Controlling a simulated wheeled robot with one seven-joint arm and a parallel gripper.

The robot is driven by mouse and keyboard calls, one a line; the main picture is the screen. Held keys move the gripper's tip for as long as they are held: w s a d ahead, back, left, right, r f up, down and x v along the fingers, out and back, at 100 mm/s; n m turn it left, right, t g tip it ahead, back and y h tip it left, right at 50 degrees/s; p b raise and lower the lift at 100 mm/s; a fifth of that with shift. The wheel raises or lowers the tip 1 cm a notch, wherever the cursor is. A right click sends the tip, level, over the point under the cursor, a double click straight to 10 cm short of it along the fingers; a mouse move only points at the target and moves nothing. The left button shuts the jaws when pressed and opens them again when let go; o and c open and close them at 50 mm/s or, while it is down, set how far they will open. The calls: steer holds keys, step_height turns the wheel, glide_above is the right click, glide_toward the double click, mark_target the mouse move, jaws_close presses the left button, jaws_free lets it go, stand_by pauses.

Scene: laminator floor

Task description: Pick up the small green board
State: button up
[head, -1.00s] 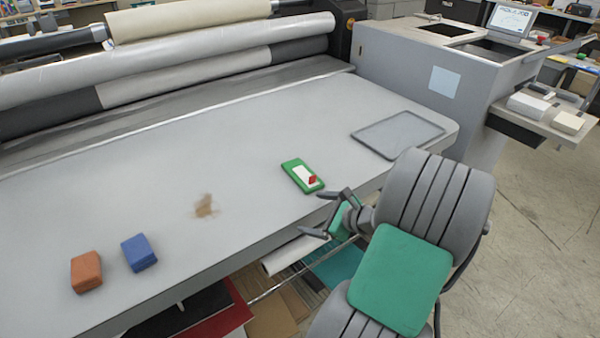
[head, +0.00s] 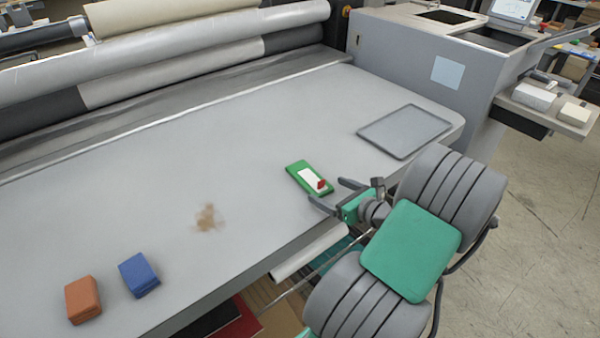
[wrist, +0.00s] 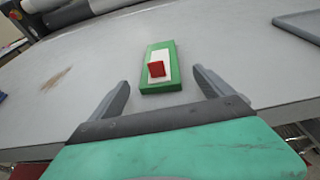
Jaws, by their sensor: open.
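The small green board (head: 304,174) lies flat on the grey machine table near its front edge. It has a white panel and a red block on top, which also show on the board in the wrist view (wrist: 145,75). My gripper (head: 329,194) is open and empty at the table's front edge, just short of the board. In the wrist view my gripper (wrist: 160,85) has its two fingers apart, with the board ahead of and between the fingertips. The fingers do not appear to touch it.
A shallow grey tray (head: 447,133) lies at the table's right end. A blue block (head: 138,274) and an orange block (head: 83,300) sit at the left front. A brown stain (head: 207,217) marks the table. Rollers (head: 170,60) run along the back. The middle is clear.

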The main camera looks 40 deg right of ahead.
mark_target(309, 177)
steer(key=shift+w+d, duration=0.15)
steer(key=shift+w, duration=0.15)
steer(key=x, duration=0.2)
steer(key=p+x, duration=0.1)
steer(key=x, duration=0.1)
steer(key=r+x, duration=0.1)
steer(key=x, duration=0.1)
steer(key=shift+w+f, duration=0.1)
steer(key=shift+w, duration=0.45)
steer(key=shift+w+f, duration=0.15)
steer(key=shift+w, duration=0.1)
steer(key=shift+c, duration=0.4)
steer(key=c, duration=1.4)
